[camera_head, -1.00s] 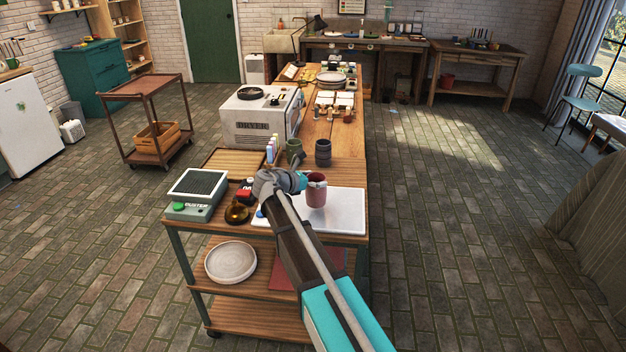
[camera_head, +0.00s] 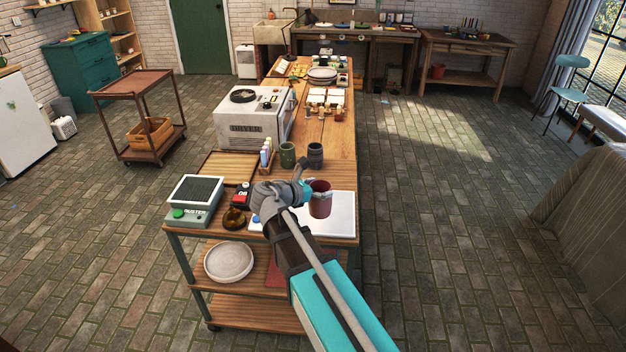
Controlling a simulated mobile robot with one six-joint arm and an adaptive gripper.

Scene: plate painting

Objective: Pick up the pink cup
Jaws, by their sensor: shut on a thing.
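The pink cup (camera_head: 320,204) is upright over the white board (camera_head: 343,222) at the near end of the long wooden table. My gripper (camera_head: 309,193) is at the cup's upper left side and is shut on it. My arm and wrist hide part of the fingers and part of the board. I cannot tell for sure whether the cup's base is clear of the board.
A green cup (camera_head: 287,155) and a dark grey cup (camera_head: 315,155) stand behind.

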